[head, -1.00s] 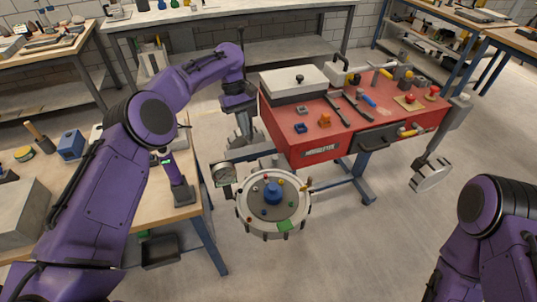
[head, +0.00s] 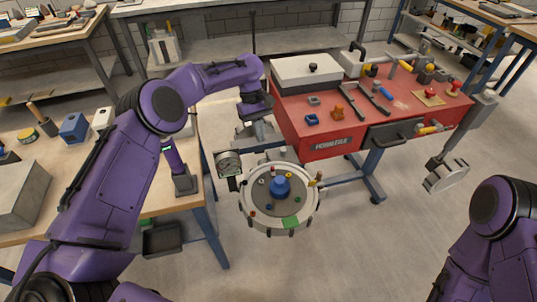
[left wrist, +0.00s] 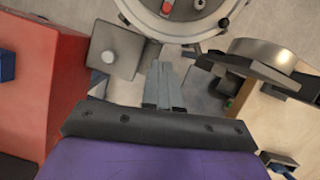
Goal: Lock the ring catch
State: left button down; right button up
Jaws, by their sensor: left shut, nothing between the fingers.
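The round sandbed (head: 248,208) is a pale drum with a ring rim, a blue knob (head: 280,187) at its middle and several small coloured pieces on its grey top. A small brass-coloured fitting (head: 318,179) stands at its right rim; I cannot tell whether this is the ring catch. My left gripper (head: 264,131) is behind the drum, beside the red cart, pointing down. In the left wrist view, its fingers (left wrist: 164,86) are together and empty, apart from the drum's rim (left wrist: 190,38).
A red cart (head: 330,147) with tools stands behind and right of the drum. A wooden bench (head: 150,205) is at left. Floor in front is clear.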

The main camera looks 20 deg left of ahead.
aim_at(273, 171)
pick_arm(q)
jog(key=s+d+f+p, duration=0.3)
jog(key=s+d+f, duration=0.1)
jog(key=shift+s+f, duration=0.1)
jog(key=shift+f, duration=0.2)
